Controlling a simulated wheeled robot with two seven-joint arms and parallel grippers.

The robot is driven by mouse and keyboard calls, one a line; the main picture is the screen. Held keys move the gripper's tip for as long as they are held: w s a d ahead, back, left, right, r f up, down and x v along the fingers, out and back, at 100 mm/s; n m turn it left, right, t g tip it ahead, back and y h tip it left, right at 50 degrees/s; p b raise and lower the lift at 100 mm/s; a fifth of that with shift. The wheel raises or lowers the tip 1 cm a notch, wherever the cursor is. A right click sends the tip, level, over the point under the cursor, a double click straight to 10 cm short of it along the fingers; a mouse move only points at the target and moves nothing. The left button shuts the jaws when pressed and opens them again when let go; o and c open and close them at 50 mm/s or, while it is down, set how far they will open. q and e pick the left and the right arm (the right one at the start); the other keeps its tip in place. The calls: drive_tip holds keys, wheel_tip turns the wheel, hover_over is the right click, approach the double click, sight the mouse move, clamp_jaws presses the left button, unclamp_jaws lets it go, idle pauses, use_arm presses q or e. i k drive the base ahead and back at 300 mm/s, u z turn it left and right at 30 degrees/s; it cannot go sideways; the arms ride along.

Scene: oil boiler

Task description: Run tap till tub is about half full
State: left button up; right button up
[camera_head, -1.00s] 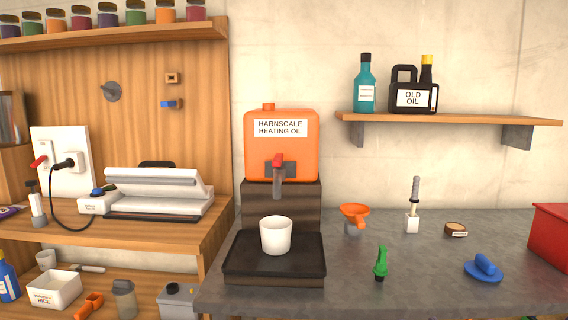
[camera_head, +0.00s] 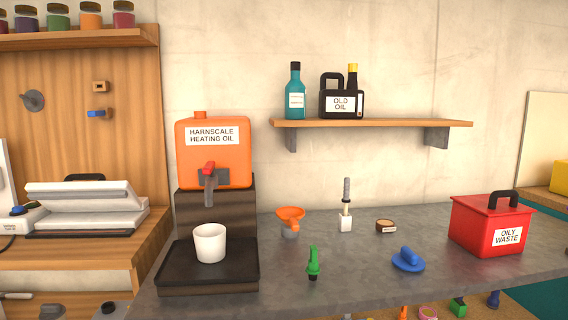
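The orange heating oil tank (camera_head: 214,160) stands on a dark block on the grey counter. Its tap (camera_head: 209,186) has a red handle (camera_head: 208,168) and a grey spout pointing down. The white tub (camera_head: 210,243) stands upright on the black tray (camera_head: 175,272), below the spout and apart from it. No stream shows from the spout. The tub's inside is too small in view to tell any level. Neither of my grippers is in view.
On the counter stand an orange funnel (camera_head: 290,215), a brush in a white holder (camera_head: 346,215), a small round tin (camera_head: 385,226), a green nozzle (camera_head: 313,263), a blue lidlike piece (camera_head: 408,260) and a red oily waste box (camera_head: 490,226).

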sight(208, 168)
drive_tip(key=z, duration=0.55)
drive_tip(key=i, duration=1.05)
drive_tip(key=u, duration=1.35)
